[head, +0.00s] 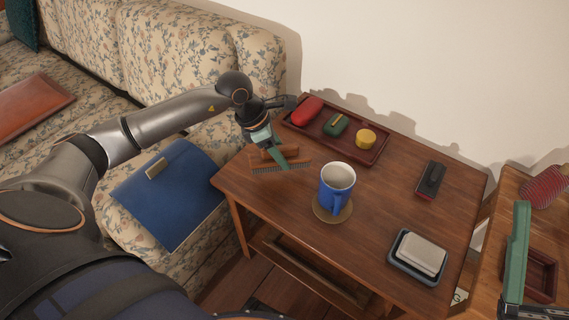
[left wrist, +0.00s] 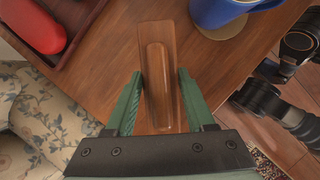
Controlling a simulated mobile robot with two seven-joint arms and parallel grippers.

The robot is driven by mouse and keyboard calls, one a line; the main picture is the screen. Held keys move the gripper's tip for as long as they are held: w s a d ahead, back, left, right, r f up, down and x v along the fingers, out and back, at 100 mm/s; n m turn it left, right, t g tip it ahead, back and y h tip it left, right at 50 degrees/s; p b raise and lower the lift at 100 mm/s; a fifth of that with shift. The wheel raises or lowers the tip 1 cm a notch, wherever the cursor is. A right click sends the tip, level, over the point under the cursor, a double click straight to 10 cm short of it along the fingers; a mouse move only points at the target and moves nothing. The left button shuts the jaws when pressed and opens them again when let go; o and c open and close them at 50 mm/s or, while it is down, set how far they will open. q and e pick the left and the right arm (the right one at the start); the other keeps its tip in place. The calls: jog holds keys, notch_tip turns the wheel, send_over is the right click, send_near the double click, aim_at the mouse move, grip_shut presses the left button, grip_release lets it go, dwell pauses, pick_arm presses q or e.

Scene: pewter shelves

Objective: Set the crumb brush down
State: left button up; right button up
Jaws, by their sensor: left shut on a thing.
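The crumb brush (head: 268,153) has a wooden back and a row of brown bristles pointing down. My left gripper (head: 279,160), with green fingers, is shut on it over the near left part of the wooden table (head: 270,200). In the left wrist view the brush (left wrist: 158,65) lies lengthwise between the two fingers (left wrist: 160,92). I cannot tell whether the bristles touch the table. A green finger of my right gripper (head: 518,225) shows at the right edge; its opening is not clear.
A dark red tray (head: 352,153) with red, green and yellow items stands behind the brush. A blue mug (head: 336,188) on a round coaster (head: 322,209) is to its right. A soap-like block in a dish (head: 400,275) and a black-and-red item (head: 430,178) stand farther right.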

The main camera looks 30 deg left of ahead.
pick_arm(q)
jog(key=shift+w+d+f, duration=0.2)
jog(key=shift+w+f, duration=0.15)
jog(key=shift+f, duration=0.1)
jog(key=shift+w+f+b, duration=0.15)
jog(key=shift+f+b, duration=0.55)
jog(key=shift+f, duration=0.95)
jog(key=shift+f, duration=0.15)
jog(key=o, duration=1.2)
